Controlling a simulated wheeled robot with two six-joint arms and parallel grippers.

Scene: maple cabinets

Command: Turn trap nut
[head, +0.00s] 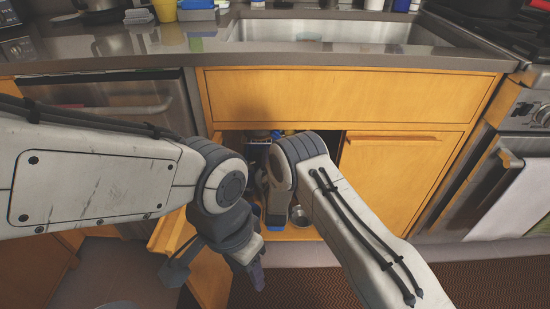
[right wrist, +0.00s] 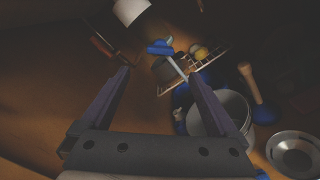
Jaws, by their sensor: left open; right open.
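No trap nut can be made out for certain. In the right wrist view a white rounded end (right wrist: 130,10) hangs at the top, perhaps a pipe or a container; I cannot tell which. My right gripper (right wrist: 160,78) is open and empty inside the dim sink cabinet, with its fingers spread below that white end. My left gripper (head: 216,272) is open and empty, pointing down in front of the cabinet by the open left door (head: 207,278).
The right cabinet door (head: 393,180) is shut. Inside, the right wrist view shows a wire rack (right wrist: 208,64), a pale bucket (right wrist: 235,108), a wooden-handled tool (right wrist: 250,84), a blue-headed tool (right wrist: 160,47) and a round metal strainer (right wrist: 293,152). The sink (head: 320,32) is above.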

